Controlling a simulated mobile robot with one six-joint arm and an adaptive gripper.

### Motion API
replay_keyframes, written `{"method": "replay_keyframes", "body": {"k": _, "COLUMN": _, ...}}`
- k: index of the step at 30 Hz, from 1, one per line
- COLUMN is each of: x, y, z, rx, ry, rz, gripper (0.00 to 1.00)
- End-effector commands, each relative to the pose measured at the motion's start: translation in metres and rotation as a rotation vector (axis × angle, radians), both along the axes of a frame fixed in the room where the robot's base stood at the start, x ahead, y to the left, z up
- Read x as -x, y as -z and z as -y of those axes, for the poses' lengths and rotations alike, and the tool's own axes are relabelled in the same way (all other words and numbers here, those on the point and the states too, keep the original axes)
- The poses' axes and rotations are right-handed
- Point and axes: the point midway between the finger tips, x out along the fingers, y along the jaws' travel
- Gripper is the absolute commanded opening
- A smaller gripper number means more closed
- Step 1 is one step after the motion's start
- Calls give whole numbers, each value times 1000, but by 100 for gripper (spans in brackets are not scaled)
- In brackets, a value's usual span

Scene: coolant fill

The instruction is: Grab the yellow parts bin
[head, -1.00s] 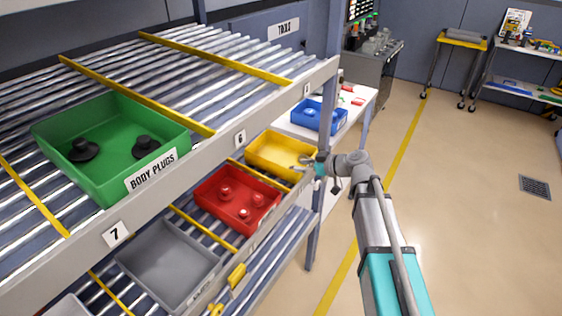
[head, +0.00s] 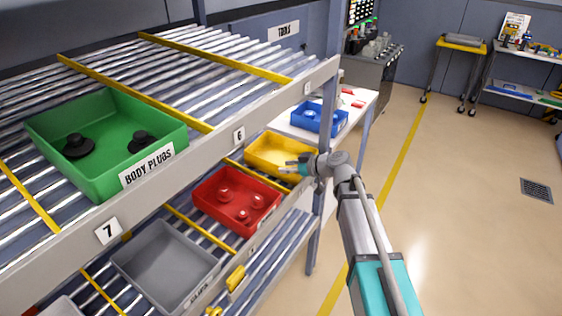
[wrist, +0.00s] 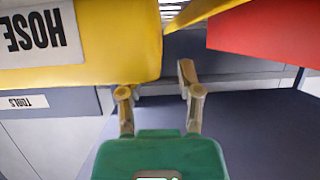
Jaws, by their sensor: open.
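In the wrist view the yellow bin (wrist: 110,45) fills the upper left and carries an upside-down HOSE label. My gripper (head: 287,168) is at the bin's front right part in the head view, open. In the wrist view my gripper (wrist: 158,80) has its two fingers spread, with the left fingertip close to the bin's edge and the right one beside it. Whether the fingertip touches the bin I cannot tell.
A red bin (head: 236,200) with red knobs sits left of the yellow one, and shows in the wrist view (wrist: 265,35). A green bin (head: 100,140) is on the upper shelf, a grey bin (head: 165,265) on the lower. The shelf post (head: 325,150) stands close to my arm. The floor at right is clear.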

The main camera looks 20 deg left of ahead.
Motion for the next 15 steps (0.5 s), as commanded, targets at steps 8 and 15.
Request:
{"method": "replay_keyframes", "body": {"k": 8, "x": -8, "y": 14, "z": -29, "rx": 0, "ry": -1, "rz": 1, "gripper": 46}}
{"method": "replay_keyframes", "body": {"k": 15, "x": -9, "y": 15, "z": -36, "rx": 0, "ry": 2, "rz": 1, "gripper": 46}}
